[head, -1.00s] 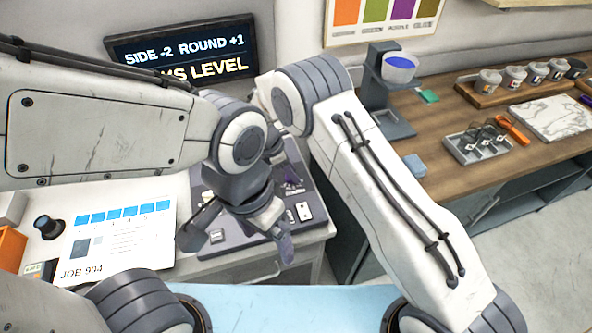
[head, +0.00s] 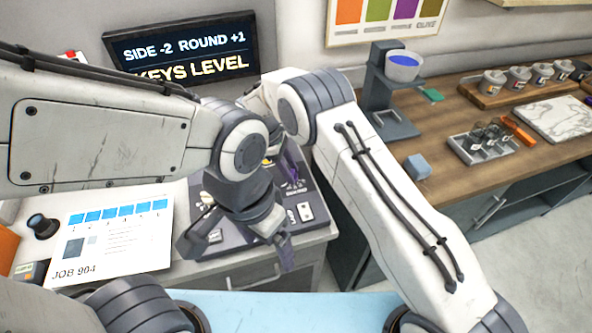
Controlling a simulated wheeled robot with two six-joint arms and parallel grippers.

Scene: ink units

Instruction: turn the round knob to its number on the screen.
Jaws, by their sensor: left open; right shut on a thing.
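The dark screen (head: 182,50) on the back wall reads "SIDE -2 ROUND +1" and, below, "KEYS LEVEL". The grey console (head: 318,205) stands on the counter below it, with a purple-marked control (head: 292,186) and small white switches (head: 305,211) at its right side. My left gripper (head: 238,248) is open, fingers pointing down and spread over the console's front part. No round knob can be made out for certain on the console; my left arm covers much of its middle. My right arm reaches in from the right, and its gripper is hidden behind my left wrist.
A white job sheet (head: 120,235) and a black blue-topped cylinder (head: 43,226) are left of the console. On the right, a wooden counter (head: 455,170) carries a grey stand (head: 385,95), a small blue block (head: 418,167), a tray (head: 475,150) and several cups.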

